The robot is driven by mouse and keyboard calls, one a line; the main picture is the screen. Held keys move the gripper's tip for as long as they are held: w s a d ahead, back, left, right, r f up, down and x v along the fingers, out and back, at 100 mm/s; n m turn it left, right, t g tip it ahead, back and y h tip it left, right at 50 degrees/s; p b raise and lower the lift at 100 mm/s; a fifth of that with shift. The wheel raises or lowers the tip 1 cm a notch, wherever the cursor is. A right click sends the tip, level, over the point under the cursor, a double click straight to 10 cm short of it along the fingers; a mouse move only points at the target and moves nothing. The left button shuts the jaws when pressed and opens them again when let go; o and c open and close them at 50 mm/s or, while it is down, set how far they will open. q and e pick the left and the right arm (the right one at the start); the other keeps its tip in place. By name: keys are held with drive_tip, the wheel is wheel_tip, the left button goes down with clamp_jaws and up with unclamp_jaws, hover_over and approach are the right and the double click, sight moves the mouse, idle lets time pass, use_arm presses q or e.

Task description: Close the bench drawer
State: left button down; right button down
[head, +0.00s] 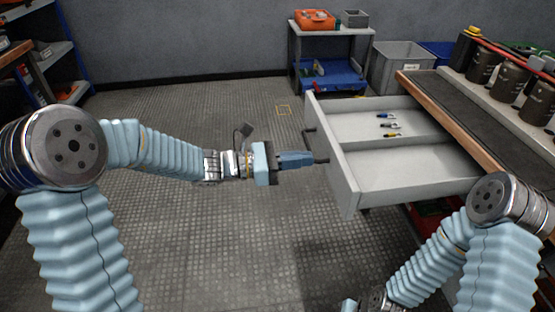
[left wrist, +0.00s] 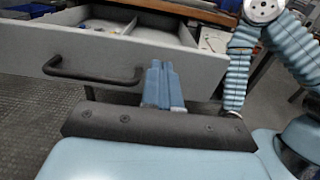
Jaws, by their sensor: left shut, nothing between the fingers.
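The bench drawer (head: 345,178) is pulled well out to the left from under the bench top. It is pale grey, with a divider and a dark bar handle (head: 312,145) on its front. My left gripper (head: 312,158) is shut and empty, its fingers pointing at the drawer front close to the handle's near end. In the left wrist view the shut fingers (left wrist: 160,72) stand just right of the handle (left wrist: 92,76), before the drawer front (left wrist: 30,45). I cannot tell whether they touch it. My right arm reaches down at the lower right; its gripper is out of frame.
Several small parts (head: 389,124) lie in the drawer's far compartment. The bench top (head: 450,115) carries dark capacitor cans (head: 510,78). A shelf cart (head: 330,32) and a grey bin (head: 402,62) stand at the back. The floor left of the drawer is clear.

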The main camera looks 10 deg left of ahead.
sight(335, 157)
use_arm(q)
drive_tip(key=x, duration=0.5)
idle(0.3)
